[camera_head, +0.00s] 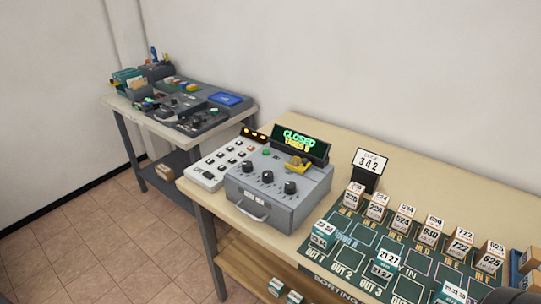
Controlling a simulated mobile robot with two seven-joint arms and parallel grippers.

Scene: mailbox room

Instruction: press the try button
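A grey box (278,205) with three black dials (268,177) stands on the near table. A small green button (266,152) sits on its top, left of the yellow piece; I cannot read a label on it, so I cannot tell if it is the try button. The display (299,141) behind reads "CLOSED" and, below, "TRIES" with an unclear digit. A yellow handle-like piece (298,164) lies in front of the display. No gripper fingers show. A dark shape cuts the bottom right corner, possibly part of my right arm.
A white keypad panel (222,163) stands left of the box. A card (370,162) reads "342". A green sorting mat (408,287) with several numbered blocks covers the table's right part. Another table (113,101) with a blue-screened console (226,99) stands behind left.

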